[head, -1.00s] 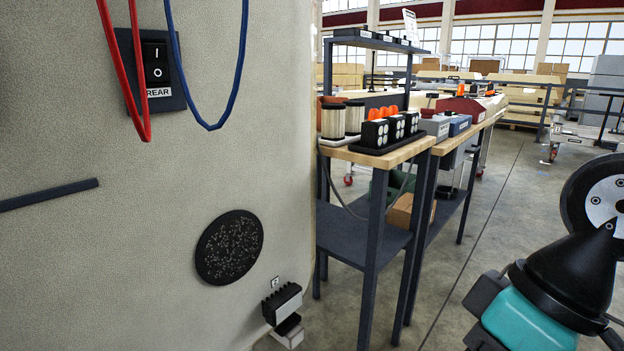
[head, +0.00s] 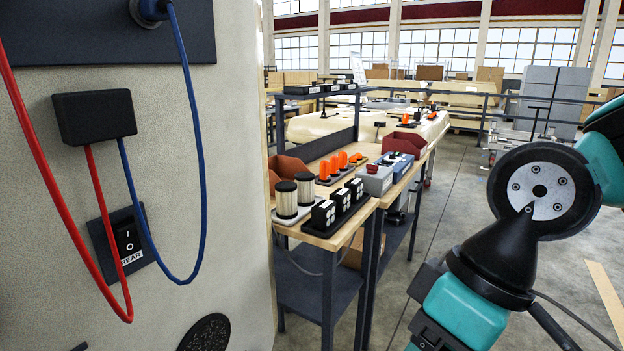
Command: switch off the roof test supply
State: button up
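A black rocker switch (head: 127,240) marked I and O sits on a dark plate on the beige cab wall at the left. Its label ends in "REAR"; the start is covered by the red cable (head: 106,235). No switch labelled roof shows in this view. Above it is a black box (head: 94,116) with the red cable and a blue cable (head: 190,100) at its underside. A dark panel (head: 60,32) with a round blue-black connector (head: 152,10) is at the top left. My gripper is not in view; only my teal and black arm links show at the right.
A workbench (head: 328,240) beside the cab wall holds filters, black blocks with white buttons and orange lamps. A round dark grille (head: 205,333) is low on the wall. Both cables hang in loops before the wall. Open floor lies right of the bench.

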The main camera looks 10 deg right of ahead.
aim_at(372, 169)
jog(key=z, duration=0.65)
jog(key=i, duration=0.95)
jog(key=z, duration=0.65)
jog(key=i, duration=0.95)
jog(key=u, duration=0.55)
jog(key=i, duration=0.9)
jog(key=u, duration=0.65)
